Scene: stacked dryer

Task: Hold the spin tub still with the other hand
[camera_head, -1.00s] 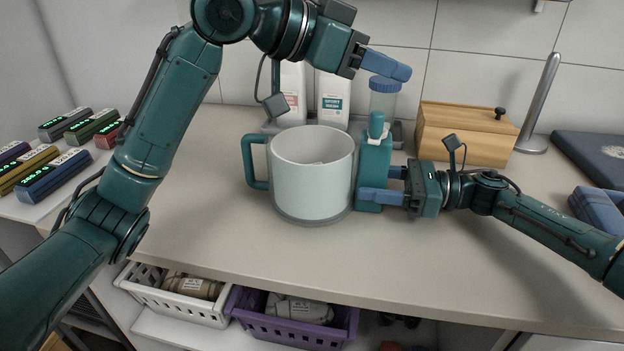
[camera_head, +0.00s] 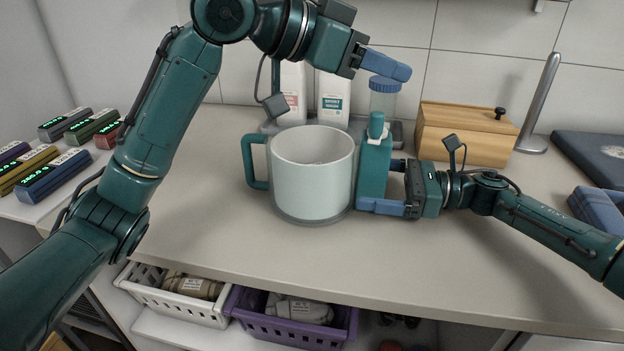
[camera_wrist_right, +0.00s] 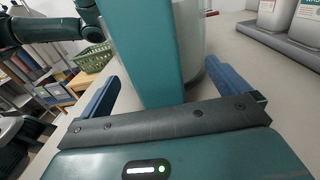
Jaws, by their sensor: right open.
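The spin tub (camera_head: 312,180) is a pale round tub with a grey base and a teal loop handle on its left.
White bottles (camera_head: 333,98) and a blue-lidded jar (camera_head: 384,97) stand on a tray behind the tub. A wooden box (camera_head: 467,132) is at the back right. Coloured display blocks (camera_head: 55,175) sit at left. The front counter is clear, above white and purple baskets (camera_head: 290,320).

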